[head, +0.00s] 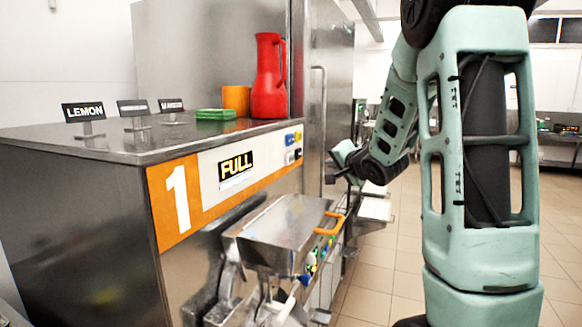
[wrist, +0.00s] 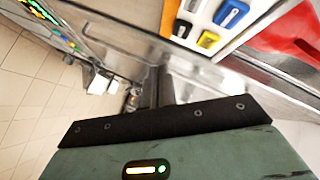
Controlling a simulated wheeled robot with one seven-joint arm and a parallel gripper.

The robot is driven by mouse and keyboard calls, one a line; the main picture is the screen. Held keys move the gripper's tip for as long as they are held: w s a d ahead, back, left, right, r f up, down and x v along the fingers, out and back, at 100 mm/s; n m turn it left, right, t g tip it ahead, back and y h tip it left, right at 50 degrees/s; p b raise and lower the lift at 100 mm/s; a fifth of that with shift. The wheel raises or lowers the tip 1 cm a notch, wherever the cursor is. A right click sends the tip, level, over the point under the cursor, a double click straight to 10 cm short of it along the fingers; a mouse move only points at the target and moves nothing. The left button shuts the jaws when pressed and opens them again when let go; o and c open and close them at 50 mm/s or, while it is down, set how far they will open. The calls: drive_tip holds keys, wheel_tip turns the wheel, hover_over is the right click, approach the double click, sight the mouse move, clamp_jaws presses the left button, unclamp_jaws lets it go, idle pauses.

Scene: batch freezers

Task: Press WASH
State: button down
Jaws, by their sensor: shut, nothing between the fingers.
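The front panel of freezer 1 carries a small cluster of coloured buttons (head: 292,147) at its right end, blue, yellow, black and white. In the wrist view the blue button (wrist: 231,14), yellow button (wrist: 208,40), black button (wrist: 182,28) and white button (wrist: 191,5) show at the top. I cannot read any WASH label on them. My gripper (head: 329,180) is shut and empty, to the right of and a little below the cluster in the head view, apart from it. Its dark fingers also show in the wrist view (wrist: 160,85).
A steel hopper with an orange handle (head: 328,227) juts out below the panel. A red jug (head: 268,78), orange cup (head: 236,100) and green stack (head: 215,114) stand on the steel top. A tall steel cabinet stands behind. Tiled floor (head: 385,277) on the right is clear.

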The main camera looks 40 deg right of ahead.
idle(0.3)
drive_tip(key=b, duration=0.3)
approach(293, 159)
drive_tip(key=shift+w+d+f, duration=0.3)
drive_tip(key=shift+w+d, duration=0.2)
drive_tip(key=shift+w, duration=0.2)
drive_tip(key=shift+w+d+f, duration=0.25)
drive_tip(key=shift+w+d, duration=0.3)
drive_tip(key=shift+w, duration=0.1)
drive_tip(key=shift+w+d+f, duration=0.3)
drive_tip(key=shift+w+d, duration=0.2)
drive_tip(key=shift+w, duration=0.2)
drive_tip(key=shift+w, duration=0.1)
drive_tip(key=shift+w+a, duration=0.15)
drive_tip(key=shift+w, duration=0.15)
drive_tip(key=shift+w+a, duration=0.2)
drive_tip(key=shift+w, duration=0.25)
idle(1.1)
drive_tip(key=shift+s, duration=0.1)
drive_tip(key=shift+s+d, duration=0.35)
drive_tip(key=shift+s, duration=0.4)
drive_tip(key=shift+p, duration=0.3)
